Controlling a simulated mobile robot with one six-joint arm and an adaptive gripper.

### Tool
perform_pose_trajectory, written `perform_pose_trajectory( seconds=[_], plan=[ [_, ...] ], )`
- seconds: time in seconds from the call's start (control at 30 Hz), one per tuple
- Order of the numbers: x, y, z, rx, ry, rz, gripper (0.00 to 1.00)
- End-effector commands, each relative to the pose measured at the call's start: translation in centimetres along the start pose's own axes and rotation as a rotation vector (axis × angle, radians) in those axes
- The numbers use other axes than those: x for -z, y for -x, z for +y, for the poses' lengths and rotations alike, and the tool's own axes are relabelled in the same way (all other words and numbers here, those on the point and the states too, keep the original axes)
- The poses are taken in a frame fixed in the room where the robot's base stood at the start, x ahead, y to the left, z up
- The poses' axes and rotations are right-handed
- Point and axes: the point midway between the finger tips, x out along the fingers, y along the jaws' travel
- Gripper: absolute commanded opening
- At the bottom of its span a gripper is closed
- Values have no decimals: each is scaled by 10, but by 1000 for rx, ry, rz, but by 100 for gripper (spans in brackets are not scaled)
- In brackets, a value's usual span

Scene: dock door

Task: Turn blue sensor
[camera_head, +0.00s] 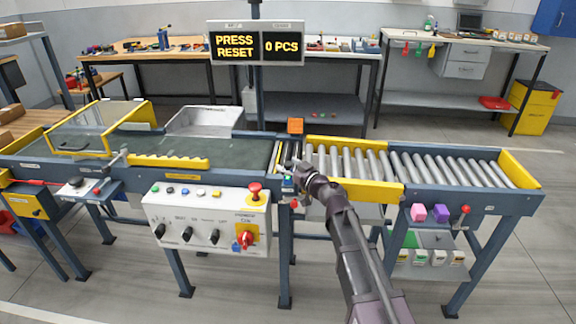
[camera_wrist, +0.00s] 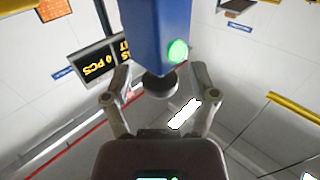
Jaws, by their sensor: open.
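The blue sensor (camera_wrist: 157,32) fills the top middle of the wrist view as a blue box with a lit green round lamp and a dark round end below. My gripper (camera_wrist: 160,82) is open, with one finger on each side of the sensor's lower end. I cannot tell whether either finger touches it. In the head view my gripper (camera_head: 288,170) is at the near edge of the conveyor, where the dark belt meets the rollers. There the sensor is mostly hidden by my gripper.
A display (camera_head: 256,45) reads "PRESS RESET" and "0 PCS". A control panel (camera_head: 205,217) with knobs and a red button stands left of my arm. Yellow guard rails (camera_head: 350,188) flank the rollers (camera_head: 440,168).

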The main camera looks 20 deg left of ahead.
Motion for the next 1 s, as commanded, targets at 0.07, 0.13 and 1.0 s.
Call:
perform_pose_trajectory(
  seconds=[0.07,0.13,1.0],
  plan=[
    [0,0,0,0,0,0,75],
    [0,1,0,0,0,0,75],
    [0,106,-1,-1,0,0,75]
  ],
)
